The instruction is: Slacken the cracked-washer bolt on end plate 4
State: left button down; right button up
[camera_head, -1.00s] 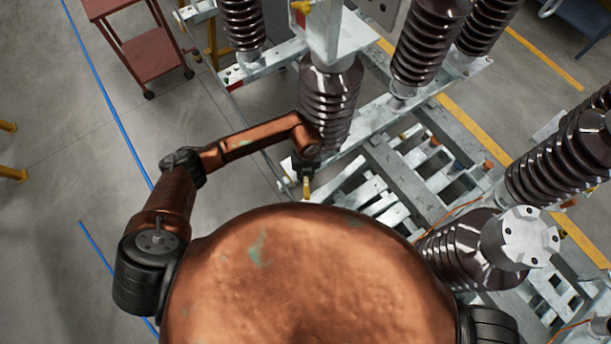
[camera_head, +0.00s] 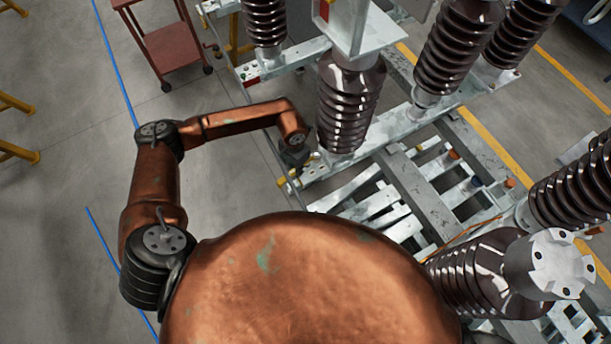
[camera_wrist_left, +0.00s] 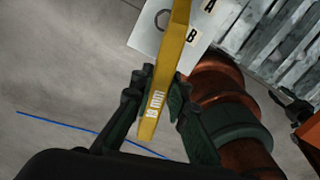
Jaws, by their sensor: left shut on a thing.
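My left gripper (camera_head: 292,158) is beside the near end of the pale metal beam (camera_head: 345,166), below a brown ribbed insulator (camera_head: 347,105). It is shut on a yellow wrench (camera_head: 285,181). In the left wrist view, the left gripper's fingers (camera_wrist_left: 160,95) clasp the yellow wrench (camera_wrist_left: 152,118), which carries white lettering. The wrench's upper end runs out of that view. A pale plate (camera_wrist_left: 148,28) with a round mark and labels A and B lies behind it. I cannot make out the cracked-washer bolt or a plate number. My right gripper is not in view.
Brown insulators (camera_head: 455,45) stand on the metal frame. Its slatted part (camera_head: 425,190) has orange and blue caps. A red-brown cart (camera_head: 168,50) stands at the upper left. Grey floor (camera_head: 60,130) with a blue line is free on the left.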

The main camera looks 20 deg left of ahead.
pick_arm(q)
jog(key=shift+w+a+m, duration=0.75)
jog(key=shift+a+m, duration=0.25)
jog(key=shift+m, duration=0.3)
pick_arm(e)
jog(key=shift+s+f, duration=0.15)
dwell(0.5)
